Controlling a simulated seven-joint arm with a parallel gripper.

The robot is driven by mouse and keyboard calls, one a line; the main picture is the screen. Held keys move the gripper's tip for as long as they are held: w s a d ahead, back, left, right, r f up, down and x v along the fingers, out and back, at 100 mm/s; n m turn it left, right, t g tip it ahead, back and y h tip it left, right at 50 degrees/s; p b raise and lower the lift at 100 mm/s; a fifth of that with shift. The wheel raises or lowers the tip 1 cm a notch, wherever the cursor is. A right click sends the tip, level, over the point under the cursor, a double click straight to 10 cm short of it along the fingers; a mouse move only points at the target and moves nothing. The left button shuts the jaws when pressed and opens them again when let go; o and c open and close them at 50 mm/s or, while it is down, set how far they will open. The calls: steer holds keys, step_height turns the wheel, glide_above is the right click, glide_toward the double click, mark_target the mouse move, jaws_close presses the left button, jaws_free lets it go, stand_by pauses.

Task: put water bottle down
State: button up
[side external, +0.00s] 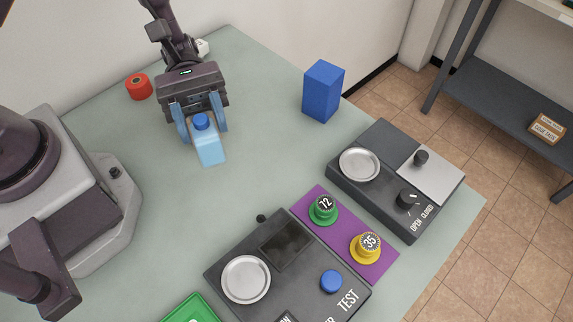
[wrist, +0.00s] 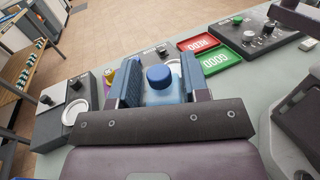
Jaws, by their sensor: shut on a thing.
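The water bottle (side external: 209,148) is light blue with a dark blue cap. My gripper (side external: 203,122) is shut on it near the cap, with a blue finger on each side. The bottle looks slightly tilted in the side view, over the pale green table (side external: 262,178); I cannot tell whether its base touches the table. In the wrist view the bottle's cap (wrist: 159,77) shows between the fingers of my gripper (wrist: 160,85), and its lower part is hidden.
A blue box (side external: 323,91) stands at the back right and a red roll (side external: 138,86) at the back left. Dark consoles (side external: 395,181) (side external: 287,265) with round plates, and a purple mat (side external: 345,237) with numbered weights, fill the front right. The table's middle is clear.

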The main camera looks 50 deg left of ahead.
steer(key=shift+w+d+f, duration=1.05)
steer(key=shift+w+f, duration=0.6)
steer(key=shift+f, duration=0.35)
steer(key=shift+w+d+f, duration=1.05)
steer(key=shift+w+f, duration=0.65)
steer(key=shift+f, duration=0.25)
steer(key=shift+w+d+f, duration=1.05)
steer(key=shift+w+f, duration=0.6)
steer(key=shift+f, duration=0.35)
steer(key=shift+f, duration=0.1)
steer(key=o, duration=1)
